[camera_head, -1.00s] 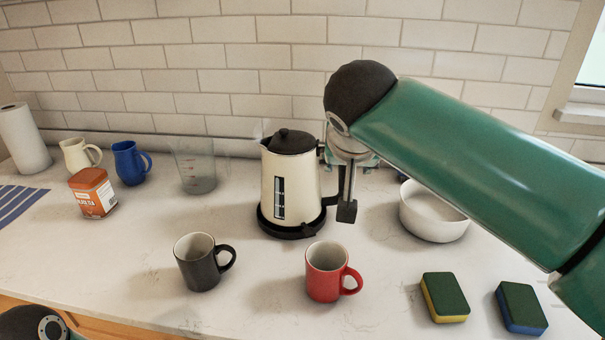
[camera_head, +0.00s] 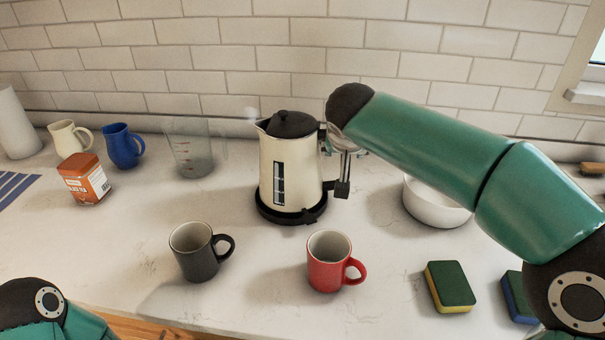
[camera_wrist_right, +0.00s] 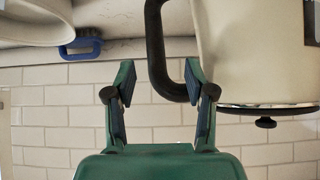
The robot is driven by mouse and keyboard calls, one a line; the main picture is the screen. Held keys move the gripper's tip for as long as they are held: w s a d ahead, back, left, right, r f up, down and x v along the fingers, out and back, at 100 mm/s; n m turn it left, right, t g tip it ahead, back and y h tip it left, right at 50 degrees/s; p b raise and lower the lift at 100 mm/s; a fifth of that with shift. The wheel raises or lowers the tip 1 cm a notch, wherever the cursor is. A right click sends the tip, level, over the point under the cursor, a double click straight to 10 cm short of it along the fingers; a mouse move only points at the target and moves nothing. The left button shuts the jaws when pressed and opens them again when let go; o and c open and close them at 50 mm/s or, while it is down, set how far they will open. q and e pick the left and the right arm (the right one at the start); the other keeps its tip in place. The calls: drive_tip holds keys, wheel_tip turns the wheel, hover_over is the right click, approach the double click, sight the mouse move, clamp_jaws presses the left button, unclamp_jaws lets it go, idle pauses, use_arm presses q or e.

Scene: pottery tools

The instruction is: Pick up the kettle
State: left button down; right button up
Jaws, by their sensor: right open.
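The cream kettle (camera_head: 287,170) with black lid, black handle and black base stands upright on the counter in the head view. Its body (camera_wrist_right: 250,50) and black handle (camera_wrist_right: 157,50) show upside down in the right wrist view. My right gripper (camera_head: 343,186) is at the kettle's right side, at the handle, partly hidden by its own arm. In the right wrist view my right gripper (camera_wrist_right: 158,75) is open, with the handle between its two fingers and the handle's curved end close to the right-hand finger. My left gripper is out of view; only part of my left arm shows.
A black mug (camera_head: 193,255) and a red mug (camera_head: 325,268) stand in front of the kettle. A white bowl (camera_head: 432,208) is to its right, a clear measuring jug (camera_head: 190,155) to its left. Sponges (camera_head: 450,284) lie at front right. The tiled wall (camera_head: 235,60) is close behind.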

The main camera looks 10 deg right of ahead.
drive_tip(key=x, duration=0.1)
drive_tip(key=p+x, duration=0.1)
drive_tip(key=x, duration=0.2)
drive_tip(key=shift+w+d, duration=0.2)
drive_tip(key=shift+d, duration=0.1)
drive_tip(key=shift+w+f, duration=0.35)
drive_tip(key=shift+f, duration=0.05)
clamp_jaws()
